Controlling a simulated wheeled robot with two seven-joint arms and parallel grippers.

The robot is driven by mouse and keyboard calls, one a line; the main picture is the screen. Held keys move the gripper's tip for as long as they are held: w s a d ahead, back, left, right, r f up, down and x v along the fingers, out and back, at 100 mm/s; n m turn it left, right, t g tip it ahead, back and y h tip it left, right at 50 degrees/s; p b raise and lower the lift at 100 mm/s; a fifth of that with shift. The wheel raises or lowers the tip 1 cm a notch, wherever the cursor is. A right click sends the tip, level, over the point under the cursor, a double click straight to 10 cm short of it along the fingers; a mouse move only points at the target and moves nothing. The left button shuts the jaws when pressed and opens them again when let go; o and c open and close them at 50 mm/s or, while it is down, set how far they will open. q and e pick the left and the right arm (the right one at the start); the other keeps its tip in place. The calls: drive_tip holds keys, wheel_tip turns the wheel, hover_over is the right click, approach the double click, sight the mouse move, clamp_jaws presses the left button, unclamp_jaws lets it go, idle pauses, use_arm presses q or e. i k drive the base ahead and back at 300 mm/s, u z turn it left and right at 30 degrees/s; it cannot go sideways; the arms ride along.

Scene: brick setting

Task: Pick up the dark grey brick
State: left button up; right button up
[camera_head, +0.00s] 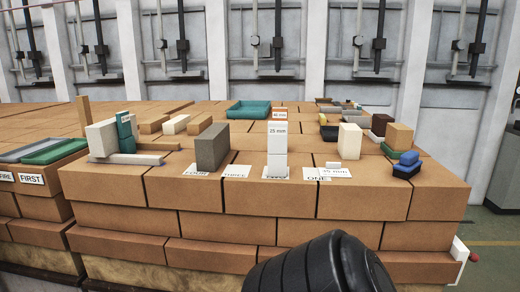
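The dark grey brick (211,148) stands upright on the front part of a brick-built surface (265,200), left of the middle. It stands by a white label reading FOUR (196,171), next to one reading THREE. Neither gripper's fingers show in the head view. A black ribbed part, which looks like part of my own arm, rises at the bottom edge, well below and to the right of the dark grey brick.
A white stack (277,145) marked 25 mm stands right of the brick. A white block (102,138) and teal pieces (126,130) stand left. A cream block (349,141), tan block (399,136) and blue pieces (405,164) are right. A teal tray (248,109) lies behind.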

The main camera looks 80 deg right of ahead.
sight(213, 145)
drive_tip(key=k, duration=0.25)
drive_tip(key=z, duration=1.25)
